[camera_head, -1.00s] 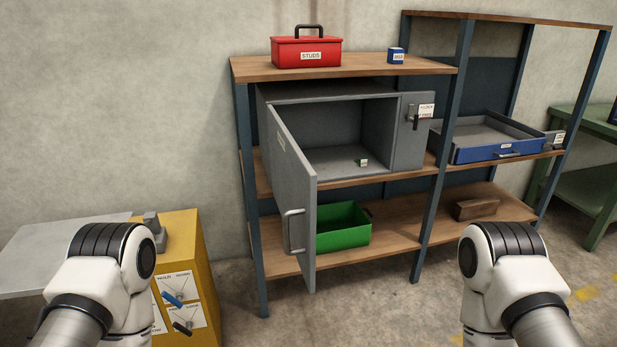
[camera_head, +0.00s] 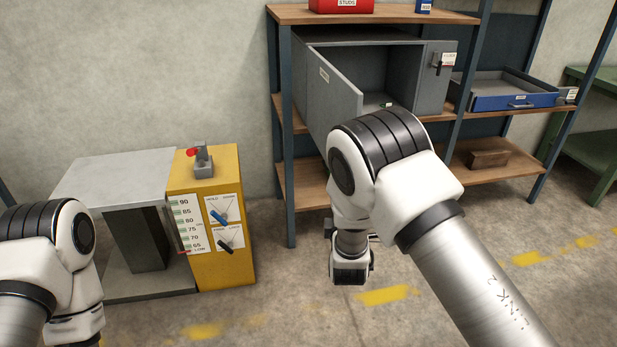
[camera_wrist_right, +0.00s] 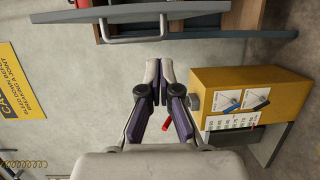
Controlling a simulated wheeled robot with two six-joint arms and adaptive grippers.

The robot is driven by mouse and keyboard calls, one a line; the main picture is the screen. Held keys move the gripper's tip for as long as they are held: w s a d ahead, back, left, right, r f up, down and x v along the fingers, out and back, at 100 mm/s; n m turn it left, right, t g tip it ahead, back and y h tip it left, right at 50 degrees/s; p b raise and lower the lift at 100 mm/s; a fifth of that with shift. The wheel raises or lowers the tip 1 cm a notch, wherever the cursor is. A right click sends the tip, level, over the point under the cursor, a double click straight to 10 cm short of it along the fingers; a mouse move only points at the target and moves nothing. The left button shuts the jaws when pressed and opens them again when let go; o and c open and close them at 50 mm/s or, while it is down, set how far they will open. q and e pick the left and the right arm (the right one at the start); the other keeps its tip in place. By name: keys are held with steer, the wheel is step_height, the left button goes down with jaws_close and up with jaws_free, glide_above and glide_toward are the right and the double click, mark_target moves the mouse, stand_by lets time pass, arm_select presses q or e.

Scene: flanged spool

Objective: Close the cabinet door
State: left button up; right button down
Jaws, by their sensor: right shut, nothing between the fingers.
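The grey cabinet (camera_head: 433,85) sits on the middle shelf of the rack in the head view. Its door (camera_head: 338,88) is hinged on the left and stands wide open. My right arm hides the door's lower part and handle there. In the right wrist view the door's bar handle (camera_wrist_right: 135,40) shows at upper left, above and apart from the fingertips. My right gripper (camera_wrist_right: 159,85) is shut and empty. In the head view its fingers cannot be made out at the end of my right arm. My left arm shows at the lower left, but its gripper is out of view.
A yellow control box (camera_head: 225,265) with knobs stands left of my right arm. A red box (camera_head: 341,5) is on top. Floor in front of the rack is free.

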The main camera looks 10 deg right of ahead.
steer(key=w+d+r+t+p, duration=0.1)
steer(key=w+d+r+p, duration=0.1)
steer(key=w, duration=1)
steer(key=shift+w+d+r+y, duration=0.2)
steer(key=shift+d+r+y, duration=0.25)
steer(key=shift+d, duration=0.7)
steer(key=shift+d, duration=0.1)
